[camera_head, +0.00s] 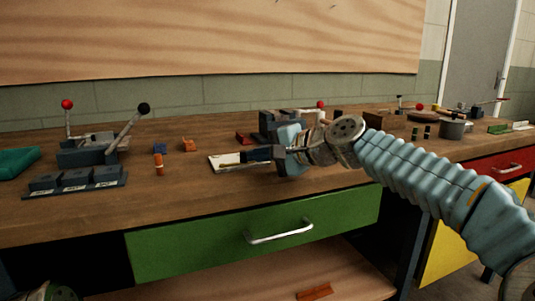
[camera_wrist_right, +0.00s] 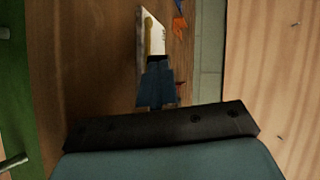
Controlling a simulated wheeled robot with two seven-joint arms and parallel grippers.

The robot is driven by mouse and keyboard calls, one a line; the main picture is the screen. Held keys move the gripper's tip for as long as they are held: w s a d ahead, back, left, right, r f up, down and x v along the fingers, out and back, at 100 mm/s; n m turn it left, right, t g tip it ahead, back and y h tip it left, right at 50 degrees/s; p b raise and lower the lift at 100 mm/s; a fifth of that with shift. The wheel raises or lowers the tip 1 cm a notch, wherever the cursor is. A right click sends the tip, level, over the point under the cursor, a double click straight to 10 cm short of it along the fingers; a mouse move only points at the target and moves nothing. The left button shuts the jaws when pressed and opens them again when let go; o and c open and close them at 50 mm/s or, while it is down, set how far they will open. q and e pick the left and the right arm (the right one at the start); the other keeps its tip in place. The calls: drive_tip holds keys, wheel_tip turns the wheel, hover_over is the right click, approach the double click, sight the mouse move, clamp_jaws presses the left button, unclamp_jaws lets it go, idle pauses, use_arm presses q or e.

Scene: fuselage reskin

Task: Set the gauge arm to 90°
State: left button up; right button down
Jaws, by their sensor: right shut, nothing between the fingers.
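The gauge (camera_head: 225,162) is a pale flat plate on the workbench, left of my right gripper in the head view. In the right wrist view the gauge plate (camera_wrist_right: 158,40) shows ahead of the fingers, with a narrow brass-coloured arm (camera_wrist_right: 148,36) along it. The arm's angle cannot be read. My right gripper (camera_head: 246,156) is shut and empty, its fingertips over or beside the plate's near end; whether they touch it is unclear. The fingers also show in the wrist view (camera_wrist_right: 157,62) and hide part of the plate. My left gripper is not in view.
A lever block (camera_head: 88,152) with red and black knobs and a dark switch strip (camera_head: 75,181) stand at left. A dark block (camera_head: 272,122) is behind my gripper. A green drawer (camera_head: 190,244) is below.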

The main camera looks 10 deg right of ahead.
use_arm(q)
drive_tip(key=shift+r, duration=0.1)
use_arm(e)
drive_tip(key=shift+w, duration=0.1)
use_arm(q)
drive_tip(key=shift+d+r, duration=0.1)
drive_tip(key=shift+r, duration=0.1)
use_arm(e)
drive_tip(key=shift+w+d+n+g+y, duration=0.1)
drive_tip(key=shift+w+n+g+y, duration=0.1)
drive_tip(key=shift+n+g+y, duration=0.1)
